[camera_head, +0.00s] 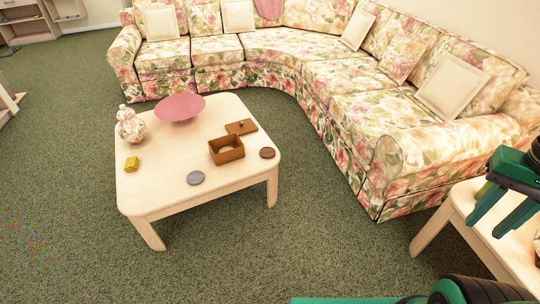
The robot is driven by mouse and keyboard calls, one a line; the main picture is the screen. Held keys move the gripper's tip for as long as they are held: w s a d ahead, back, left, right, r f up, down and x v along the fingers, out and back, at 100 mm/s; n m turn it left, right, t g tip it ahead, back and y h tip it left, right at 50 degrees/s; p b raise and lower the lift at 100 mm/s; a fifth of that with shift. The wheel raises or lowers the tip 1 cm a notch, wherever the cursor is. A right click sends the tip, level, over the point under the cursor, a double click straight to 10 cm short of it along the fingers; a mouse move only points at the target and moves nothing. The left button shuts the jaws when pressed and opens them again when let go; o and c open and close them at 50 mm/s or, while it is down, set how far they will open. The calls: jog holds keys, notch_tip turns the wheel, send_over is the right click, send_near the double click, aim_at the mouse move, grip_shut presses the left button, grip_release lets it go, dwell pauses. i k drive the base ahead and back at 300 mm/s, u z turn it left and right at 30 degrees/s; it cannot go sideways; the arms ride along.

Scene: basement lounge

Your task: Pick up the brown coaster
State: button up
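The brown coaster (267,153) is a small dark round disc. It lies flat near the right edge of the pale wooden coffee table (165,199), just right of an open brown box (227,150). My gripper (489,226), with green fingers, is at the right edge of the view, over a side table and far from the coaster. Its fingers are apart, and I see nothing between them.
The coffee table also holds a grey coaster (195,178), a box lid (241,127), a yellow block (132,164), a floral vase (130,125) and a pink bowl (180,107). A floral sofa (330,77) curves behind. A side table (463,202) stands right. Carpet between is clear.

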aim_at(266, 153)
jog(key=u, duration=0.1)
jog(key=i, duration=1)
jog(key=z, duration=0.1)
